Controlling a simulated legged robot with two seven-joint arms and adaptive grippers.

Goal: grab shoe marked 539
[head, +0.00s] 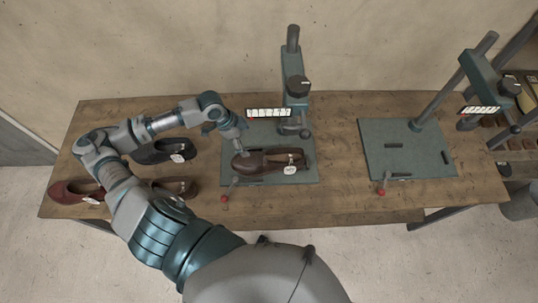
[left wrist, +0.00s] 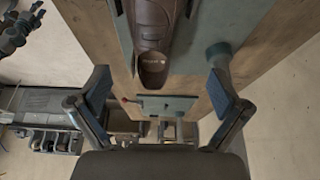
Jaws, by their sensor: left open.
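My left gripper (head: 239,149) is just above the shoe's left end. In the left wrist view the brown shoe (left wrist: 152,35) is at the top middle, beyond the open, empty fingers (left wrist: 160,92). A black shoe (head: 153,151), a dark brown shoe (head: 176,186) and a red-brown shoe (head: 68,191) lie on the left of the table, with white tags. I cannot read the tag numbers. My right gripper is not in view.
The wooden table (head: 338,203) carries a second machine with a bare green plate (head: 390,150) on the right. Small red-tipped levers (head: 225,198) stand at the plates' front edges. A shelf with shoes (head: 520,140) is at the far right. The table between the plates is clear.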

